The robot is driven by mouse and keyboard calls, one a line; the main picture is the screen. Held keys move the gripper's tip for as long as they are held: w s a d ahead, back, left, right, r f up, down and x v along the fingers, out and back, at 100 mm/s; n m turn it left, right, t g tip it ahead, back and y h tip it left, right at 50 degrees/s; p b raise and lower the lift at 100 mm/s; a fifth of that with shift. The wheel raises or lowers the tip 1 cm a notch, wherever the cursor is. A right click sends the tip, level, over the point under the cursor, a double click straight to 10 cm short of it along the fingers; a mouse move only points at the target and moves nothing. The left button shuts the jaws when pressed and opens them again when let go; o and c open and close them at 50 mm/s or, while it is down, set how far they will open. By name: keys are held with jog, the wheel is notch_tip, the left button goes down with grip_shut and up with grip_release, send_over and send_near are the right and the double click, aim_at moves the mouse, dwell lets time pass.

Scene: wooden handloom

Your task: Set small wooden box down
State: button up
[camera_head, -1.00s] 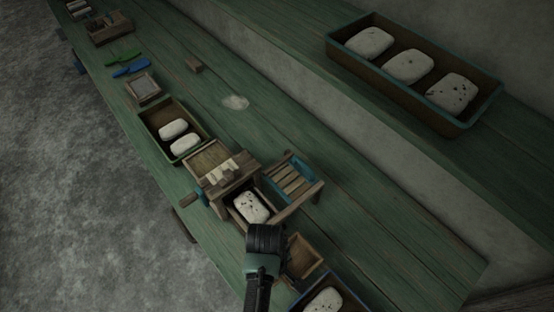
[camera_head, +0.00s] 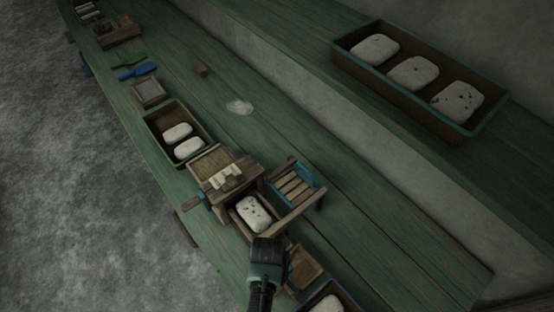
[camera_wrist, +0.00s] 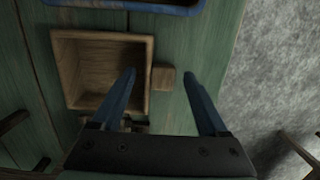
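The small wooden box (camera_head: 306,268) is an open, empty box near the front of the green bench, right of my gripper (camera_head: 267,251) in the head view. In the wrist view the box (camera_wrist: 100,75) appears at upper left, with a small wooden block like a handle (camera_wrist: 164,78) at its right side. My gripper (camera_wrist: 158,74) is open there; its two blue fingers stand on either side of that block, with gaps. The left finger covers part of the box. I cannot tell whether the box rests fully on the bench. In the head view my wrist hides the fingers.
A wooden press-like frame (camera_head: 226,177) stands just behind, with a speckled white block (camera_head: 253,212) in its front. A blue-rimmed tray (camera_head: 333,299) is close to the box. A green-rimmed tray (camera_head: 160,124) is farther left. Bench at right (camera_head: 400,250) is clear.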

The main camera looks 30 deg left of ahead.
notch_tip(320, 180, up, 12)
jog(key=a, duration=0.1)
jog(key=shift+w+a, duration=0.15)
jog(key=shift+w, duration=0.15)
jog(key=shift+r, duration=0.1)
dwell(0.6)
